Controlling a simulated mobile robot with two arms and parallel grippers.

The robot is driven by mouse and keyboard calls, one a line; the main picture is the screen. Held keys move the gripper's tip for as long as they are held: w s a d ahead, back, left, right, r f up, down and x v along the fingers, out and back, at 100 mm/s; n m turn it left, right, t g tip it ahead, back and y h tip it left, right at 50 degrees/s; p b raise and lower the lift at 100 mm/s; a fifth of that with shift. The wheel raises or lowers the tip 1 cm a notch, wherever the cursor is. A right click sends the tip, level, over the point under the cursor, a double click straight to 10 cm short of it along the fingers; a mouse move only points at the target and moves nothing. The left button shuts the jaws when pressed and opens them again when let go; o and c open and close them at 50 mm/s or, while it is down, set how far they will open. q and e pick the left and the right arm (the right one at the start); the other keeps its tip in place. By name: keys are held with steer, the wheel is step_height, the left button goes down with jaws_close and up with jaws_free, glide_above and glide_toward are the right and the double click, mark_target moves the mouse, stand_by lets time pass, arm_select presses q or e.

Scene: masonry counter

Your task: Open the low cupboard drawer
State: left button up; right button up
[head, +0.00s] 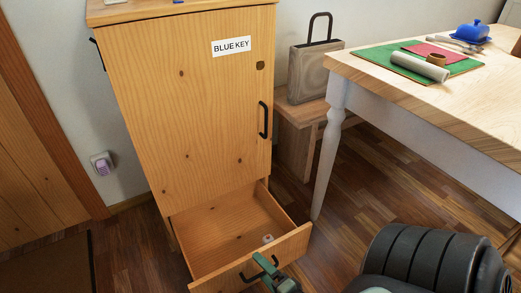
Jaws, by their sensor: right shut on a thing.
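The wooden cupboard (190,110) stands against the wall, with its upper door closed and a sign reading "BLUE KEY" on it. Its low drawer (225,272) is pulled out, and I can see into it. A small pale object (267,239) lies inside near the front panel. My right gripper (267,267), greenish, is at the drawer's dark handle (247,276) and shut on it; the gripper covers part of the handle. My left gripper is not in view.
A table (420,95) with white legs stands at the right, bearing a green mat (402,66) and a blue-lidded dish (472,31). A low wooden bench (296,140) holds a box-like bag (305,72). Wood floor is clear between drawer and table.

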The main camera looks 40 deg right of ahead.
steer(key=shift+s+a+r, duration=0.1)
steer(key=shift+s+r, duration=0.1)
steer(key=shift+r, duration=0.15)
steer(key=shift+c, duration=0.8)
steer(key=shift+s+a, duration=0.1)
steer(key=shift+s, duration=0.2)
steer(key=c, duration=0.5)
steer(key=shift+s+a, duration=0.1)
steer(key=shift+s, duration=0.25)
steer(key=shift+c, duration=0.8)
steer(key=shift+s+a+f+b, duration=0.1)
steer(key=shift+s+a+f, duration=0.15)
steer(key=shift+s, duration=0.6)
steer(key=shift+s+a+f+b, duration=0.15)
steer(key=shift+s+f, duration=0.1)
steer(key=shift+s, duration=0.55)
steer(key=shift+s+a+f+b, duration=0.1)
steer(key=shift+s+a+f, duration=0.15)
steer(key=shift+s, duration=0.6)
